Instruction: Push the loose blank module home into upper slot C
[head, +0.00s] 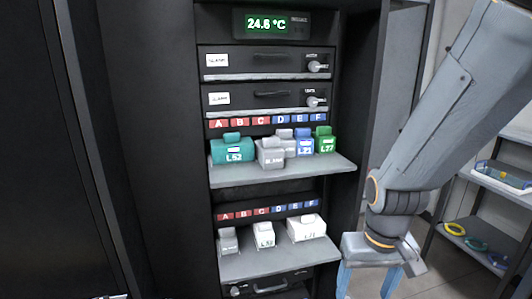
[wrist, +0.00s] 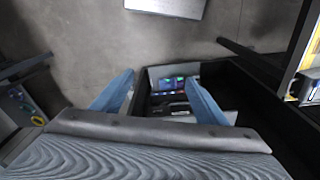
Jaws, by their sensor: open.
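The grey blank module (head: 271,155) stands on the upper shelf (head: 285,174) under the red C label (head: 261,121). It sits further forward than the grey module (head: 287,136) and the blue L21 module (head: 305,143) to its right. My gripper (head: 368,287) is low at the right of the rack, apart from the shelf and below its level. Its blue fingers are spread with nothing visible between them. The wrist view also shows my open gripper (wrist: 158,82), facing the floor; the blank module does not show there.
A teal L52 module (head: 232,150) is left of the blank, and a green L77 module (head: 324,140) is at the far right. The lower shelf (head: 275,262) holds a grey module and two white ones. A side rack (head: 485,215) with coiled cables stands at right.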

